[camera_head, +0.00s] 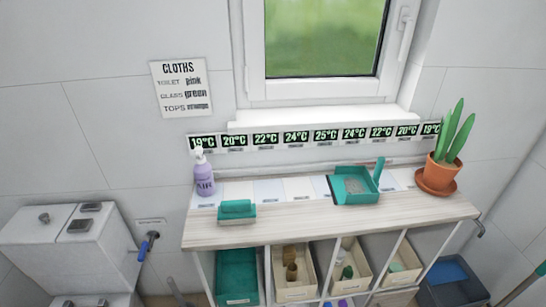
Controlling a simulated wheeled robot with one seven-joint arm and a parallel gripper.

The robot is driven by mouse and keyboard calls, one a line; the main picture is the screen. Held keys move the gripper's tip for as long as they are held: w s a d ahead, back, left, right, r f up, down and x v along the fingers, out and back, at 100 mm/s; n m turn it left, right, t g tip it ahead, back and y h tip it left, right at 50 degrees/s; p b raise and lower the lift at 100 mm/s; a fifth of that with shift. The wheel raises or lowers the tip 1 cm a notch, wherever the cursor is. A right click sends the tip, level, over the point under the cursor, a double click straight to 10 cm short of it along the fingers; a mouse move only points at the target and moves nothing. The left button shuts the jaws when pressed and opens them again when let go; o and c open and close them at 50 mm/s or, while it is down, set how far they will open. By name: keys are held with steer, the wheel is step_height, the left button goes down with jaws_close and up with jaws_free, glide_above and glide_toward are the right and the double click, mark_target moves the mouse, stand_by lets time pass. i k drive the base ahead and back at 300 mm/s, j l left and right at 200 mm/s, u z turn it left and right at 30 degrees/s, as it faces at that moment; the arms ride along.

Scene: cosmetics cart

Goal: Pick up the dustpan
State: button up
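The teal dustpan (357,196) lies on the wooden top of the cart (300,226), right of its middle. Its pan is open, with a grey area inside, and a teal handle stands up at its right end. It appears to rest at the back of the top, over a row of pale labelled strips. Nothing covers it. My gripper and arm are not in this view.
A purple pump bottle (204,180) stands left, and a smaller teal item (237,212) lies near the front edge. A potted plant (445,172) stands at the right end. Bins fill the shelf below. A toilet (75,245) stands left; a window sill (320,118) is above.

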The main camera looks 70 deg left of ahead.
mark_target(349, 185)
steer(key=j+u, duration=0.15)
steer(key=u, duration=1.2)
steer(key=i+j+z, duration=0.1)
steer(key=i, duration=0.45)
steer(key=i+j+z, duration=0.1)
steer(key=i, duration=0.5)
steer(key=j, duration=0.1)
